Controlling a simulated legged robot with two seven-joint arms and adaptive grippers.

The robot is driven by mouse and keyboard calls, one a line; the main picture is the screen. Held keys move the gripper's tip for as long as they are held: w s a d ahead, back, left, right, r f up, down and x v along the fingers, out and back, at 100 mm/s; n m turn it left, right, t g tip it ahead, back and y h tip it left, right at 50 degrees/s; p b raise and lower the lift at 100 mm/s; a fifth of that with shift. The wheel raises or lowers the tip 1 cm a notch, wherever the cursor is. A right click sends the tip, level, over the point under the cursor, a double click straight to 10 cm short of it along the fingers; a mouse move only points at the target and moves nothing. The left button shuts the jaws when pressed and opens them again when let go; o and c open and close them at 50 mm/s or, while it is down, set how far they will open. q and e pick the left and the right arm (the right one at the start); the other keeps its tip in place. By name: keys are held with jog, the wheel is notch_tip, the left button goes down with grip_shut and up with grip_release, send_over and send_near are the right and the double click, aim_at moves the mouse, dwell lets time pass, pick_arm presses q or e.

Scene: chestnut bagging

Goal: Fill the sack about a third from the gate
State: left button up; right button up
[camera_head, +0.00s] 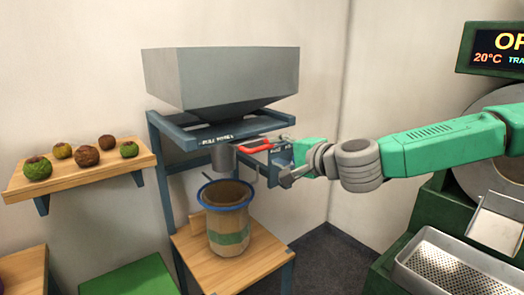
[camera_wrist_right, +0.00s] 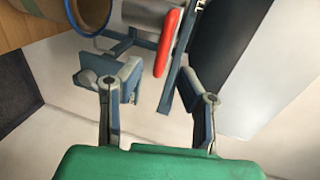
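The sack (camera_head: 229,243), tan with a green band, stands upright on a wooden stand, its mouth open around a blue ring (camera_head: 204,203). I cannot make out any chestnuts inside it. The grey hopper (camera_head: 220,80) is above, with its round metal spout (camera_head: 223,157) over the sack's mouth. The red gate handle (camera_head: 256,145) sticks out to the right of the spout. My right gripper (camera_head: 284,164) is just right of the handle. In the right wrist view its fingers (camera_wrist_right: 160,80) are spread, with the red handle (camera_wrist_right: 168,42) ahead between them, apparently untouched. My left gripper is out of view.
The wooden stand (camera_head: 190,251) is under the sack. A wall shelf (camera_head: 75,183) at left holds several green and brown husks. A green surface (camera_head: 130,280) is at the lower left. A green machine with a perforated metal tray (camera_head: 455,272) stands at right.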

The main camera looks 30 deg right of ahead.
aim_at(264, 149)
jog(key=shift+b+x, duration=0.45)
jog(key=shift+x, duration=2.85)
jog(key=shift+a, duration=0.15)
grip_shut()
